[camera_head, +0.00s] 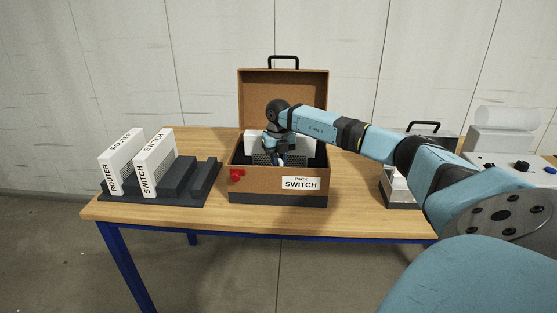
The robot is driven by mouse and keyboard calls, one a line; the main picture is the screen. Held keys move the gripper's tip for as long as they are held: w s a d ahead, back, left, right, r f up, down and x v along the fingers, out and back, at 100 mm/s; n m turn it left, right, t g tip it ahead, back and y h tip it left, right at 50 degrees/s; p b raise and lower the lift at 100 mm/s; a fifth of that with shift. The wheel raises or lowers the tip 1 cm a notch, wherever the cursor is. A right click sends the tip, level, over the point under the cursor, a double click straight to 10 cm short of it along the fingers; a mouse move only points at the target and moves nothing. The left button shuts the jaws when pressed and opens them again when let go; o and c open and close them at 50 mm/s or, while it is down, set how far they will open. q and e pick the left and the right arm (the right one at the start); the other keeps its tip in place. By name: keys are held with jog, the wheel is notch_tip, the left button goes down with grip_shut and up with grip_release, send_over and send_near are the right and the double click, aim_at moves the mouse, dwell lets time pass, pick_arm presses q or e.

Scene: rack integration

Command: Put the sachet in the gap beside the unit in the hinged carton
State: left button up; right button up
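The hinged carton (252,182) is brown, with a dark base and a "PACK SWITCH" label, and stands on the table with its lid (283,88) raised at the back. A white unit (307,146) with a grey vented face sits inside it, partly hidden by my arm. My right gripper (277,160) points down into the carton, in front of the unit. Its fingertips are small and partly hidden, so I cannot tell whether it is open or shut. I cannot make out the sachet. My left gripper is out of view.
A dark slotted rack (205,185) on the left holds white ROUTER (121,158) and SWITCH (156,158) units. A red piece (237,174) is on the carton's front. A container (401,193) with a black handle stands right, partly behind my arm. The table (225,218) is clear in front.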

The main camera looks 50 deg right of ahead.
jog(key=o, duration=0.3)
jog(key=shift+r, duration=0.15)
notch_tip(320, 180, up, 14)
jog(key=shift+f, duration=0.2)
jog(key=shift+a+f, duration=0.1)
dwell(0.6)
